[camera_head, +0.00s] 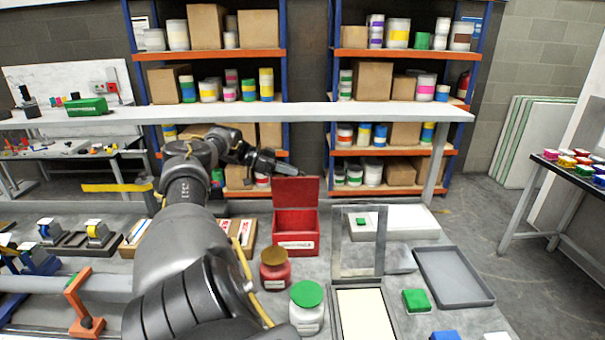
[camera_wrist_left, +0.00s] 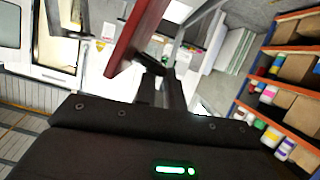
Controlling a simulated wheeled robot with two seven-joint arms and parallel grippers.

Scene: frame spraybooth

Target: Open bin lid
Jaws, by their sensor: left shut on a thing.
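My left gripper (camera_head: 296,171) reaches from the left behind the bin to the lid's top edge and is shut on the lid. In the left wrist view, the lid (camera_wrist_left: 138,32) slants up from the fingers of my left gripper (camera_wrist_left: 163,68). The exact contact is small and partly hidden. My right gripper is not in view.
A jar with a brown lid (camera_head: 274,269) and a white jar with a green lid (camera_head: 307,305) stand before the bin. An upright frame (camera_head: 380,240) and a grey tray (camera_head: 453,275) are to the right. A pale beam (camera_head: 250,113) crosses behind.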

